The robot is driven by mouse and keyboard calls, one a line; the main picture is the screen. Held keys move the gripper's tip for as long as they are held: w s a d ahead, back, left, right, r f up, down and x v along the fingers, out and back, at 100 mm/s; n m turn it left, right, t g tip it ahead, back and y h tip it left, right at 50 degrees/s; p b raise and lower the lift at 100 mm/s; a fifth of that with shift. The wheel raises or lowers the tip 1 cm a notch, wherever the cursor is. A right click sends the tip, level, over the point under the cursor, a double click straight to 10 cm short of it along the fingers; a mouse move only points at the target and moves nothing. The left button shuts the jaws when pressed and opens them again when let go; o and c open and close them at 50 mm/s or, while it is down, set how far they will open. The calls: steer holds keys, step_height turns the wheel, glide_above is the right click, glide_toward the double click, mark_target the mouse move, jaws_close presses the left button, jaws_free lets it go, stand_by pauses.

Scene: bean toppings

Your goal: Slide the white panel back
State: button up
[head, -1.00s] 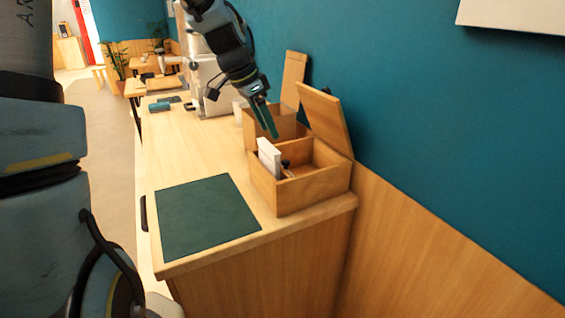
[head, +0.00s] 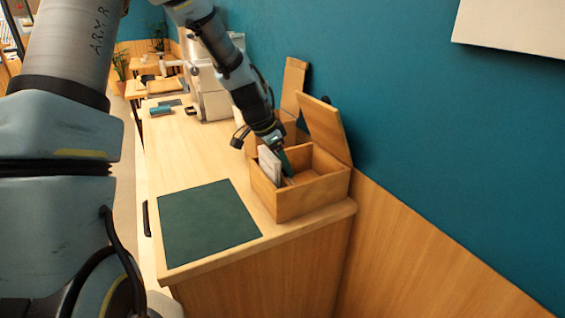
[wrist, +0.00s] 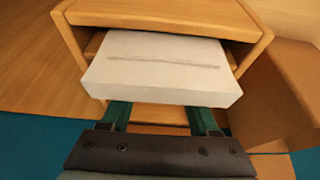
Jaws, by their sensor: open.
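The white panel (head: 269,165) stands upright inside the front wooden box (head: 312,198), near its left wall. In the wrist view the panel (wrist: 160,66) fills the middle, with a thin line across its face, and sticks out past the box's wooden rim (wrist: 165,14). My gripper (head: 287,170) is lowered into the box just right of the panel. Its green fingers (wrist: 160,116) are apart, one toward each end of the panel, and their tips are hidden behind it. I cannot tell whether they touch it.
The box's hinged lid (head: 324,127) stands open against the blue wall. A second wooden box with a raised lid (head: 293,84) is behind it, partly hidden by my arm. A dark green mat (head: 208,221) lies on the counter (head: 170,155) in front, with clear surface beyond it.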

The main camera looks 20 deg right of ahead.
jaws_close()
stand_by(0.4)
stand_by(0.9)
